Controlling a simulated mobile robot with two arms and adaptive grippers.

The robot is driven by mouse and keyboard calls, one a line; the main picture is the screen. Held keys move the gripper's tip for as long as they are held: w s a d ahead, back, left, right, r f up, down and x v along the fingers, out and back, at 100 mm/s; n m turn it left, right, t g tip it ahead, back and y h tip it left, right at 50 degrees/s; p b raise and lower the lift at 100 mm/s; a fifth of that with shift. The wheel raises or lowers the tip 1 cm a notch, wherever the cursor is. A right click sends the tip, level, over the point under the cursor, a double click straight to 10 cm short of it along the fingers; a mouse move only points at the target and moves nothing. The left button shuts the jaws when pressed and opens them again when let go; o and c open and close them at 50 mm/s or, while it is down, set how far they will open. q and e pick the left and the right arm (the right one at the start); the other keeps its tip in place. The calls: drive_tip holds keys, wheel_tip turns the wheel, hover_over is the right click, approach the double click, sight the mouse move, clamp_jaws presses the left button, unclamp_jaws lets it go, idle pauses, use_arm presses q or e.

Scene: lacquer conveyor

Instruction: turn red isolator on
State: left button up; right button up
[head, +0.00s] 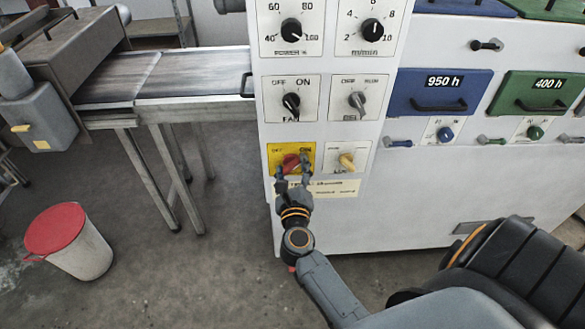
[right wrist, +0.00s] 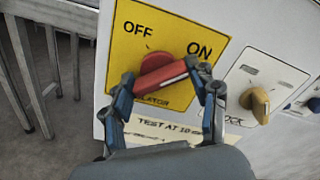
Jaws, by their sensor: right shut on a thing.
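The red isolator knob (head: 290,162) sits on a yellow plate (right wrist: 122,62) marked OFF and ON, low on the white control panel. In the right wrist view the red knob (right wrist: 160,76) slants up to the right, with its right end and pale line towards the ON word. My right gripper (head: 292,171) is shut on the knob, one finger at each end of it. In the right wrist view its fingers (right wrist: 165,88) reach around the knob from below. My left gripper is not in view.
A yellow knob (head: 347,161) is close to the right. Black ANd grey knobs (head: 357,99) sit above. A conveyor (head: 190,78) stands at the left, with a red-lidded bin (head: 90,255) on the floor. Blue (head: 440,92) and green drawers are at the right.

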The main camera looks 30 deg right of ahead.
drive_tip(key=o, duration=1.1)
drive_tip(key=v, duration=1.2)
drive_tip(key=shift+s, duration=0.1)
